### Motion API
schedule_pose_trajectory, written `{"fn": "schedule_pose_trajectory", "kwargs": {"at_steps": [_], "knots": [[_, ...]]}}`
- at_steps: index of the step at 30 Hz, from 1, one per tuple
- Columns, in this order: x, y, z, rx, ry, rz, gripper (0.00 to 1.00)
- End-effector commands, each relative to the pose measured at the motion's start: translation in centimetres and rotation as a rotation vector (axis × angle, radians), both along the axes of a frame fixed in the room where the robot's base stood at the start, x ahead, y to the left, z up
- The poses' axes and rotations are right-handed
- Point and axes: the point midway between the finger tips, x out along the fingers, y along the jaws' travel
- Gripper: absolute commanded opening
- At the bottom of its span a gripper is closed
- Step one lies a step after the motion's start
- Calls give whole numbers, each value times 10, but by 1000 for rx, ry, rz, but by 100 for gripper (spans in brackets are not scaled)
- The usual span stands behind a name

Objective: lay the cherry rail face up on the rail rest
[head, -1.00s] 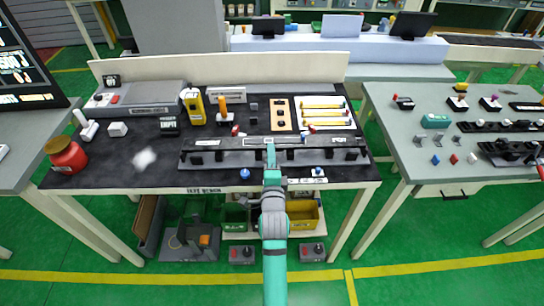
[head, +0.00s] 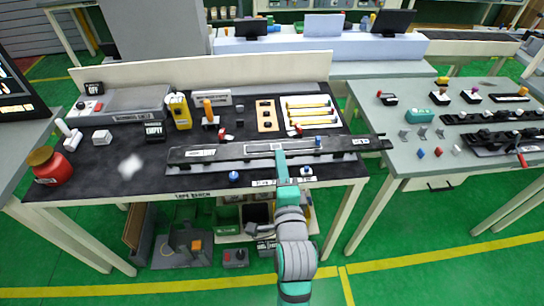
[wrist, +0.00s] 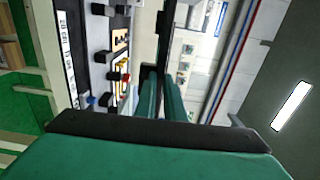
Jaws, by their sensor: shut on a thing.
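A long dark rail (head: 235,151) spans the black-topped bench in the head view, slightly tilted in the picture, with its right end past the bench's right edge. It looks dark grey to black; no cherry colour shows. My gripper (head: 279,150) is shut on it near its middle, reaching from the front. The gripper's two green fingers (wrist: 162,98) also show in the wrist view, close together, with a dark strip at their tips. The rail rest cannot be told apart from the rail; it may be hidden beneath. Whether the rail touches anything below is unclear.
A yellow holder (head: 179,111), an orange-topped tool (head: 209,111), a wooden block (head: 266,115) and a white tray (head: 288,102) stand behind the rail. A red jar (head: 48,167) is at the left. A grey table (head: 400,170) stands right.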

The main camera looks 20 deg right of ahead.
Motion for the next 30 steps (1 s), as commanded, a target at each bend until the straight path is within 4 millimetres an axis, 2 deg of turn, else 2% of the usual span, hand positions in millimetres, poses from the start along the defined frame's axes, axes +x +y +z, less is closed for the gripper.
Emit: {"fn": "schedule_pose_trajectory", "kwargs": {"at_steps": [6, 11, 14, 25, 30], "knots": [[0, 35, 3, -2, -1, 5, 0], [3, 50, 3, -1, -6, 4, 0], [15, 51, -2, -2, -6, 4, 0], [89, 32, -35, -1, -6, 7, 0], [111, 23, -64, 0, -4, 3, 0]]}}
